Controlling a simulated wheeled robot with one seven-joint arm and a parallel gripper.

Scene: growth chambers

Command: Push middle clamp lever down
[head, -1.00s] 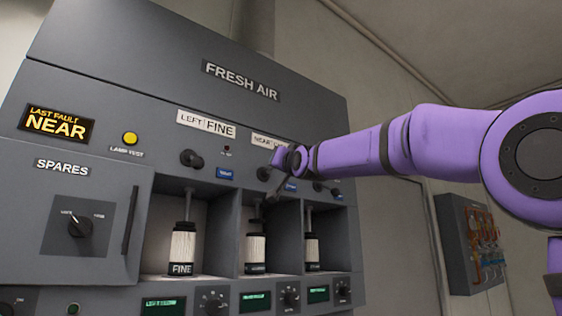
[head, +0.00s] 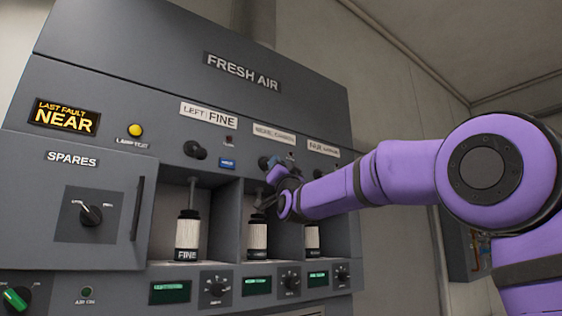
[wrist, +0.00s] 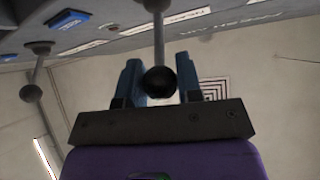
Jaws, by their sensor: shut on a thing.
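The middle clamp lever shows in the wrist view as a grey rod with a dark ball end (wrist: 160,81). The ball sits between the two blue fingers of my gripper (wrist: 159,72), which is shut on it. In the head view my gripper (head: 273,174) is in front of the middle bay, below its label, and mostly hides the lever there. The left clamp lever's dark knob (head: 195,150) sticks out above the left bay.
The left bay holds a cartridge marked FINE (head: 188,236). The right bay's cartridge (head: 312,238) is partly behind my arm. Bay dividers stand close beside my gripper. A SPARES door (head: 112,222) is at the left, with displays and dials below the bays.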

